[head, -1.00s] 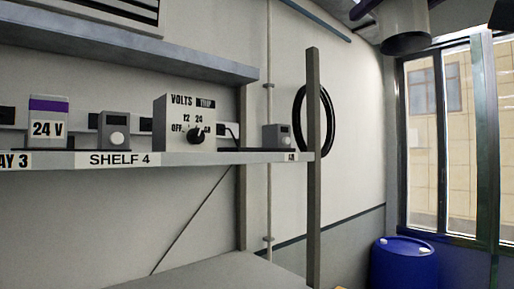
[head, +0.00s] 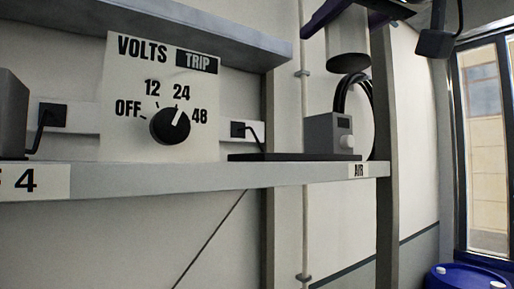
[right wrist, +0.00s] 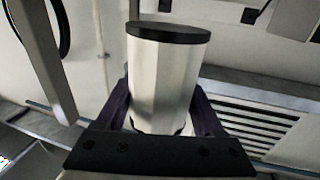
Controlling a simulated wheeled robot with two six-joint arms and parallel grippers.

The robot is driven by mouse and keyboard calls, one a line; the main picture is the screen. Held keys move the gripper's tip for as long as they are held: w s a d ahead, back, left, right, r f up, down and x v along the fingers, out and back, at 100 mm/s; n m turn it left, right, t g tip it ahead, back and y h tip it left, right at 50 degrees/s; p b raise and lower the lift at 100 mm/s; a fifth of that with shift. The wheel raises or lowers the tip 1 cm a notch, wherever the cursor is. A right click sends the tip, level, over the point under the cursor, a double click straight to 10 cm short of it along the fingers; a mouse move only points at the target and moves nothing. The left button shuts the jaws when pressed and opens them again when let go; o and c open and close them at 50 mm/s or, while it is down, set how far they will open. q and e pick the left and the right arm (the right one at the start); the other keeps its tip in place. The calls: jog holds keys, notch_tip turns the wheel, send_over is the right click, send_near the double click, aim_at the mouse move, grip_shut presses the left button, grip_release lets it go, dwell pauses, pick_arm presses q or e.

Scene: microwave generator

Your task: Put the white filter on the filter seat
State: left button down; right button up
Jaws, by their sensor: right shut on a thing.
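The white filter (head: 348,52) is a pale cylinder with a dark end, hanging at the top of the head view. My right gripper (head: 362,12) is shut on it, with purple fingers. In the right wrist view the filter (right wrist: 163,80) stands between the fingers of the right gripper (right wrist: 162,104), its black end away from the palm. A flat black plate (head: 285,157) lies on the shelf by the AIR label, with a grey box at its right end. It may be the filter seat; I cannot tell. The filter appears above and apart from it. My left gripper is not in view.
The shelf (head: 225,178) carries a VOLTS box (head: 160,60) with a black knob and the grey box (head: 328,136) with a white knob. A grey post (head: 386,150) stands at the shelf's right end. An upper shelf (head: 190,25) overhangs. A blue drum (head: 466,279) is lower right.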

jog(key=shift+w+a+f+b, duration=0.55)
jog(key=shift+w+a+f, duration=0.45)
jog(key=shift+a+f, duration=0.75)
jog(key=shift+w+a+f+b, duration=0.5)
jog(key=shift+w+a+f, duration=0.45)
jog(key=shift+a+f, duration=0.85)
jog(key=shift+w+a+f+b, duration=0.55)
jog(key=shift+w+a+f, duration=0.45)
jog(key=shift+a+f, duration=0.75)
jog(key=shift+d+f, duration=0.15)
jog(key=shift+f, duration=0.1)
jog(key=o, duration=1.4)
